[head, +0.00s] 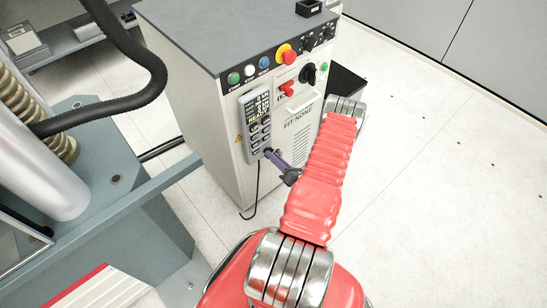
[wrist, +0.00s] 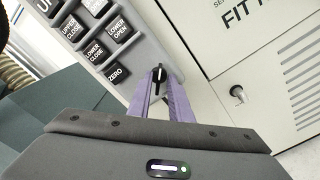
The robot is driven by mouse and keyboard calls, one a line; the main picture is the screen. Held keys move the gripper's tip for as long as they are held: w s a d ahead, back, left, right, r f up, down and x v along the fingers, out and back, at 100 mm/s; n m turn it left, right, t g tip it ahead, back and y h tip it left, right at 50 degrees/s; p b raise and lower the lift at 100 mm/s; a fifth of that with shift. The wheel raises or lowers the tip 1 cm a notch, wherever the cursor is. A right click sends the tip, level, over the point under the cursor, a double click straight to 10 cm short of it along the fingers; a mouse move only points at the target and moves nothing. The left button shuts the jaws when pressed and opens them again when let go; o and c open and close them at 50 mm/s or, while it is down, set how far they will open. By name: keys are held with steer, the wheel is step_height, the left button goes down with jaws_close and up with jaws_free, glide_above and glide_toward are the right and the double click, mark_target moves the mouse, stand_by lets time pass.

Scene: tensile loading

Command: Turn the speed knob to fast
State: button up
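The pointer runs roughly up and down in the wrist view. No speed marks are readable. In the head view my gripper hides the knob.
The cabinet (head: 226,150) carries coloured buttons, a red and yellow stop button (head: 286,54), a red switch (head: 286,89) and a black rotary switch (head: 308,73). A dark cable hangs below the keypad. A blue-grey machine frame (head: 125,195) stands left. The floor right is mostly clear.

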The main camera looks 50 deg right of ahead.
steer(key=shift+o, duration=0.3)
steer(key=v, duration=1.3)
steer(key=shift+s, duration=0.35)
steer(key=shift+a, duration=0.1)
stand_by(0.4)
